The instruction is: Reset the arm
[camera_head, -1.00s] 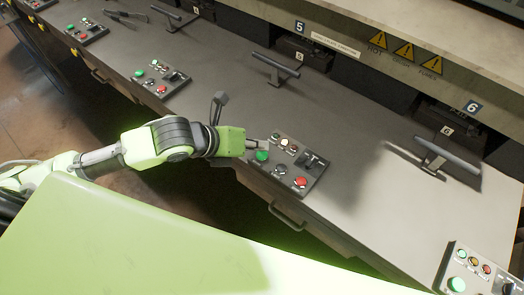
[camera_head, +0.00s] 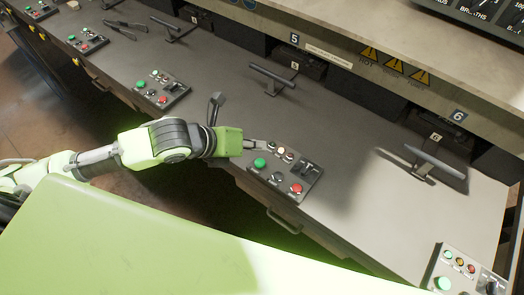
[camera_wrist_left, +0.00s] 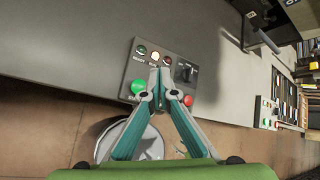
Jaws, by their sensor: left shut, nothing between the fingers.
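My left gripper (camera_head: 257,145) reaches in from the left, over the near edge of a control panel (camera_head: 310,180) on the grey bench. Its fingers are shut and empty, with the tips close to the panel's upper-left corner, near the green button (camera_head: 259,162). In the left wrist view, the closed fingertips (camera_wrist_left: 160,72) point at the panel, between the green button (camera_wrist_left: 138,87) and the red button (camera_wrist_left: 188,100). Whether they touch the panel I cannot tell. My right gripper is not in view.
The bench (camera_head: 350,150) carries other panels, one at left (camera_head: 160,90) and one at lower right (camera_head: 465,270). T-shaped handles (camera_head: 272,78) (camera_head: 435,163) stand along its back. A drawer handle (camera_head: 284,221) juts from the front. Open bench surface lies right of the panel.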

